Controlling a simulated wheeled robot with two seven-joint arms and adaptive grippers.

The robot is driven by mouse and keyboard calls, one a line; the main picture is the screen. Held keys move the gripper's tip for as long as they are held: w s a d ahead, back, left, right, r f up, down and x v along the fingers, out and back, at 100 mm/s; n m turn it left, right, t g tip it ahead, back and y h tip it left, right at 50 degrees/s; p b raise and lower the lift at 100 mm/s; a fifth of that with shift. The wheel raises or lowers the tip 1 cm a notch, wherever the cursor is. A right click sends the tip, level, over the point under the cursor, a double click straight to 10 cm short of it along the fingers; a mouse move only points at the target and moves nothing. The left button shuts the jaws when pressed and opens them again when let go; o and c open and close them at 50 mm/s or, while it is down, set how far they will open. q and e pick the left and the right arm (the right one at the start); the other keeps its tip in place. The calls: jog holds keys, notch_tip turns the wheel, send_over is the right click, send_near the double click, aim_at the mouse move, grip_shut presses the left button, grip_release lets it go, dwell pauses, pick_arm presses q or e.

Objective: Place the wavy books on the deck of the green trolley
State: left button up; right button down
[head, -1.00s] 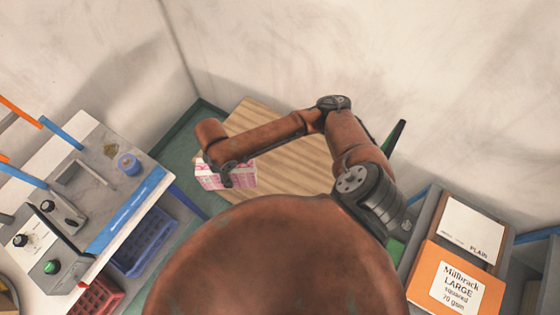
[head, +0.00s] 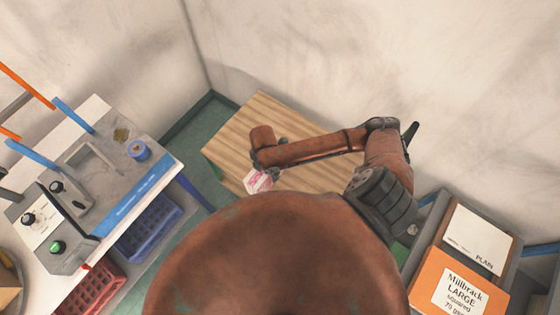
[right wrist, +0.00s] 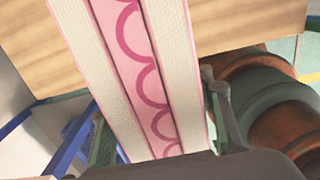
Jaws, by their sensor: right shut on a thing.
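The wavy books (head: 258,181), pink and white, show small in the head view, beside the near left edge of the wooden deck (head: 290,115) in the picture. My right gripper (head: 264,168) is shut on them. In the right wrist view the books (right wrist: 140,75) fill the middle, with cream page blocks and a pink scalloped band between the two fingers. The wooden deck (right wrist: 235,25) lies behind them there. I cannot tell whether the books touch the deck. My right arm hides part of the deck. My left gripper is not in view.
A workbench (head: 150,175) stands at the left, with a blue crate (head: 150,230) and a red crate (head: 97,287) below. An orange box (head: 457,287) and a white-labelled box (head: 475,238) are at the right. Walls close in behind the deck. The visible deck is clear.

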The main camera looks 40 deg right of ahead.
jog(key=w+d+f, duration=0.1)
jog(key=d, duration=0.1)
jog(key=w+d+f, duration=0.1)
jog(key=w+d, duration=0.1)
jog(key=w+d+f, duration=0.1)
jog(key=w+d, duration=0.1)
jog(key=shift+w+d+f+b, duration=0.1)
jog(key=shift+d+f+b, duration=0.15)
jog(key=shift+b, duration=0.1)
jog(key=shift+w+d+f+b, duration=0.3)
jog(key=shift+w+d+f, duration=0.35)
jog(key=shift+f, duration=0.9)
jog(key=shift+w+d+f+b, duration=0.25)
jog(key=shift+w+d+f, duration=0.35)
jog(key=shift+f, duration=0.9)
jog(key=shift+w+d+f+b, duration=0.4)
jog(key=shift+d+f, duration=0.4)
jog(key=shift+f, duration=0.75)
jog(key=c, duration=1)
grip_release()
jog(key=shift+s+f, duration=0.1)
jog(key=shift+f, duration=0.05)
jog(key=shift+o, duration=0.2)
notch_tip(320, 180, up, 12)
jog(key=p, duration=0.2)
